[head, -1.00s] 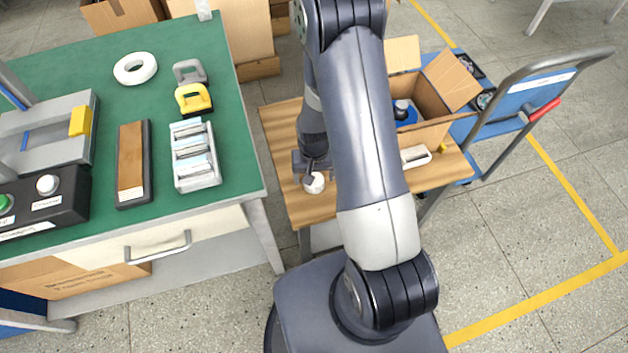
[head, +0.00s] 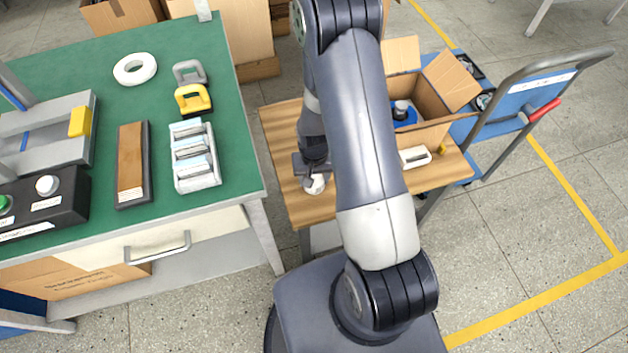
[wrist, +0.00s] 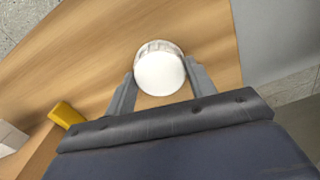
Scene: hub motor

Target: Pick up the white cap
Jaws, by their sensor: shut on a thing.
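The white cap (wrist: 160,72) is round and sits between the two fingers of my gripper (wrist: 161,80) in the wrist view. The fingers touch it on its left and right sides. In the head view the white cap (head: 314,185) shows just below my gripper (head: 313,172), over the front left part of the small wooden table (head: 285,130). I cannot tell whether the cap rests on the wood or is slightly above it. My arm hides part of the table.
An open cardboard box (head: 430,137) with a dark-topped blue thing stands at the table's back right, with a white part (head: 415,157) in front. A blue cart (head: 520,90) stands behind. The green workbench (head: 90,120) with several parts is at left.

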